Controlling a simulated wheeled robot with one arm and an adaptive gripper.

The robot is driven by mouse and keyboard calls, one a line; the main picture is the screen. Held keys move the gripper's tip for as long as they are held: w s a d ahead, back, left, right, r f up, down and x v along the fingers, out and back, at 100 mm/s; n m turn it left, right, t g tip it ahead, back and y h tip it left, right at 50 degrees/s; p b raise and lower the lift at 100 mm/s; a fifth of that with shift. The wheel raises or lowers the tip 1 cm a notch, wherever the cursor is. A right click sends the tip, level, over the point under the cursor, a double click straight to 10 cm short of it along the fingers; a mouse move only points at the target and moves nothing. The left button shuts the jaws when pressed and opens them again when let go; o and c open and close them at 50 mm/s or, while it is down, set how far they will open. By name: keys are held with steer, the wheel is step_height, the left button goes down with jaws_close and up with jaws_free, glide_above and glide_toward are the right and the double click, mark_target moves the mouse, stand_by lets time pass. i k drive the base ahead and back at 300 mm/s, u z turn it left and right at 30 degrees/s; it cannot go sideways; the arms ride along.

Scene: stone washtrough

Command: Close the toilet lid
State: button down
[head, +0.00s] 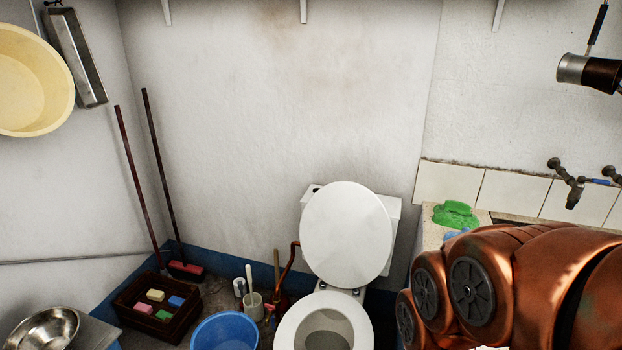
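The white toilet lid (346,234) stands raised, leaning back against the cistern (394,208). The toilet bowl and its ring seat (290,326) are below it at the bottom edge, and the bowl opening shows uncovered. My copper-coloured arm comes in from the lower right, to the right of the toilet. My gripper is not in the picture, so its fingers and their state are hidden.
A blue basin (226,332) and a brush holder (253,305) stand left of the toilet. A dark crate (128,304) holds several coloured blocks. A tiled trough ledge (434,236) with a green cloth (455,214) is at the right, below a tap (571,186).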

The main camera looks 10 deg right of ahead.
mark_target(346, 235)
steer(key=u, duration=0.45)
steer(key=i, duration=1.05)
steer(key=z, duration=0.55)
